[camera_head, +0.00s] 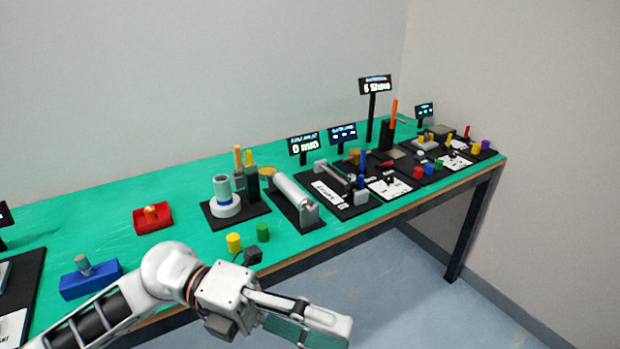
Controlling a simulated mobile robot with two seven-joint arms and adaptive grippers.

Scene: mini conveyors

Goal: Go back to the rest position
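My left arm comes in from the lower left, across the front edge of the green-topped table (95,232). My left gripper (325,325) hangs in front of the table at the bottom middle, over the floor. It is seen from the side, with a teal surface between or along its fingers, so I cannot tell whether it is open or shut. I see no object clearly held in it. My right arm and gripper are out of view.
Near the arm are a blue block (92,281), a red tray (152,218), a yellow cylinder (234,243) and a green cylinder (263,232). Black-based stations with small displays (304,147) fill the table's right part. The floor (400,285) in front is clear.

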